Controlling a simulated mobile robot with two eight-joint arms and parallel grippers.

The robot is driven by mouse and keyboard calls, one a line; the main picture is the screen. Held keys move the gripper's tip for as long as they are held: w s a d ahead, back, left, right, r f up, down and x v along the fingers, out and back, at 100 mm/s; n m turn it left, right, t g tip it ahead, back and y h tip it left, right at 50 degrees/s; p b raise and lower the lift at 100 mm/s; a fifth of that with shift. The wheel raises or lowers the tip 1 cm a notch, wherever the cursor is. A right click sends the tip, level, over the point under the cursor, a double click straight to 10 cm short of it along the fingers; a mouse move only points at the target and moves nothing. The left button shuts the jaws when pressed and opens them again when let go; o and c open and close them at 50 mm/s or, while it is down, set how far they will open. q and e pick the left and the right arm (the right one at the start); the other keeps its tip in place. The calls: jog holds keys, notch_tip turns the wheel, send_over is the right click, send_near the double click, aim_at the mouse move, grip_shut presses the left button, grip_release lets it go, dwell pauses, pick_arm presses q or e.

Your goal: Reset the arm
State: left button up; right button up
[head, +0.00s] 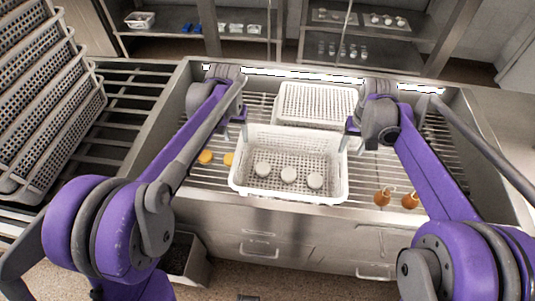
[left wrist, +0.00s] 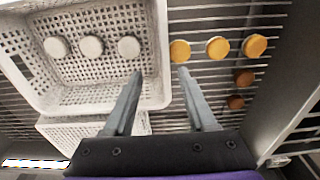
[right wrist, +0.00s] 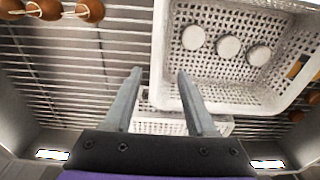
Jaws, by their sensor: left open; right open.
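My left gripper (head: 238,116) is open at the left side of the white perforated basket (head: 240,182). My right gripper (head: 352,126) is open at the basket's right side. Three white round pieces (head: 288,174) lie in a row inside the basket. A second white basket (head: 316,90) stands upside down or empty behind it; I cannot tell which.
Orange-yellow round pieces (head: 205,157) lie on the rack left of the basket. Brown round items with string (head: 382,198) lie at its right. A metal sink rim (head: 160,120) surrounds the rack. Stacked baskets (head: 45,100) stand at the far left. Shelves (head: 370,40) are at the back.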

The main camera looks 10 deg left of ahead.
dwell(0.3)
pick_arm(q)
jog(key=s+f+t, duration=0.1)
jog(key=s+t, duration=0.3)
jog(key=s, duration=2.1)
jog(key=shift+s+a+f+t, duration=0.2)
jog(key=shift+a+f+t, duration=0.05)
jog(key=shift+f+t, duration=0.05)
pick_arm(e)
jog(key=s+f+t, duration=0.1)
jog(key=s+t, duration=0.3)
jog(key=s, duration=2.1)
jog(key=shift+s+d+f+t, duration=0.15)
jog(key=shift+d+f+t, duration=0.05)
jog(key=shift+f+t, duration=0.15)
